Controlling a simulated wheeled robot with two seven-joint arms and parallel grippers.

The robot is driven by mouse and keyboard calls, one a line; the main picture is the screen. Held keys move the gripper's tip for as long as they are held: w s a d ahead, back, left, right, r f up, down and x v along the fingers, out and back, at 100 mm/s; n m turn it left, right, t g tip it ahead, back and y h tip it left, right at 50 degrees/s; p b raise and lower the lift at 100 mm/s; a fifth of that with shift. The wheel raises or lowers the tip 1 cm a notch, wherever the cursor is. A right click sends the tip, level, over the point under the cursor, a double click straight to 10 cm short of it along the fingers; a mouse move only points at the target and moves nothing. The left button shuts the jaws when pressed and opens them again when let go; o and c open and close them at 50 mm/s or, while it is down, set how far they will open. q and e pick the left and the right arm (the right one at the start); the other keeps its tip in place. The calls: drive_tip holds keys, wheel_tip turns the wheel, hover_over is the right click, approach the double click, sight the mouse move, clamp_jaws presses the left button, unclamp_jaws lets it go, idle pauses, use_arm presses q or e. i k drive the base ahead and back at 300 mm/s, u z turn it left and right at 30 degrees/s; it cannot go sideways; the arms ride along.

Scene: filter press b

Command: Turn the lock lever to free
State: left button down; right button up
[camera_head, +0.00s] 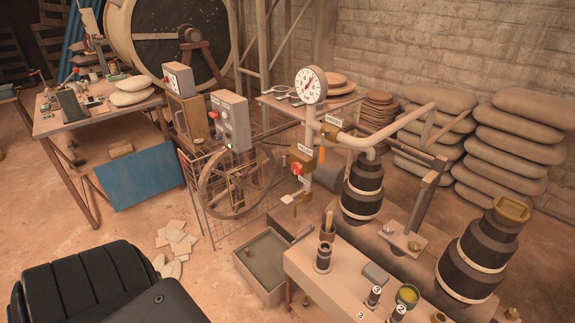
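I cannot tell for sure which part is the lock lever. A spoked handwheel (204,190) stands upright behind a wire mesh guard, with a thin yellow bar near its hub. A red-knobbed fitting (297,169) with small tags sits on the pipework to its right. An orange handle (322,155) hangs just beside that fitting. Neither of my grippers is in view.
A pressure gauge (310,85) tops the standpipe. A grey control box (230,120) stands behind the handwheel. An open tray (247,270) lies below, beside a front bench (308,266) with small tools. Dark ribbed columns (362,188) stand right. Broken tiles (176,240) litter the floor.

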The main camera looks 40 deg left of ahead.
sight(285, 167)
drive_tip(key=k, duration=0.55)
drive_tip(key=u, duration=0.7)
drive_tip(key=i, duration=0.7)
drive_tip(key=u, duration=0.7)
drive_tip(key=i, duration=0.6)
drive_tip(key=z, duration=1.35)
drive_tip(key=k, duration=0.65)
drive_tip(key=u, duration=0.35)
drive_tip(key=i, duration=0.5)
drive_tip(key=u, duration=0.05)
